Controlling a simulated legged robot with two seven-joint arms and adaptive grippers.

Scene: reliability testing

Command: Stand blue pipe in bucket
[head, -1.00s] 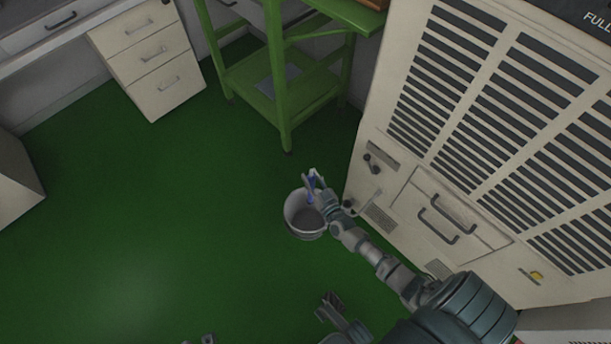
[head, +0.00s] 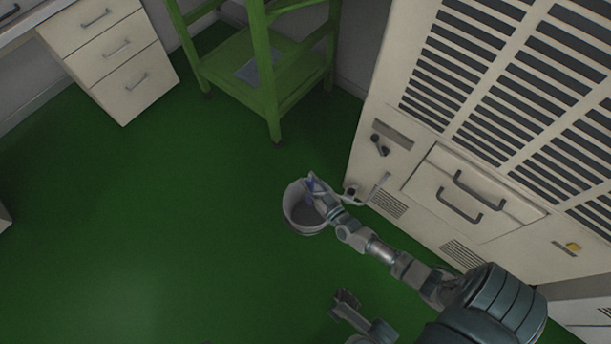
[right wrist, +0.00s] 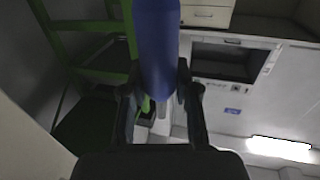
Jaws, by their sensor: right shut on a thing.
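The blue pipe (right wrist: 158,45) is held between the two fingers of my right gripper (right wrist: 160,92) in the right wrist view; its upper part runs out of the picture.
The green floor (head: 170,230) is clear left of the bucket. A large vented cabinet (head: 420,170) rises close on the right, with a small fitting (head: 351,192) low beside the gripper. A green table (head: 266,100) and white drawers (head: 120,60) stand behind.

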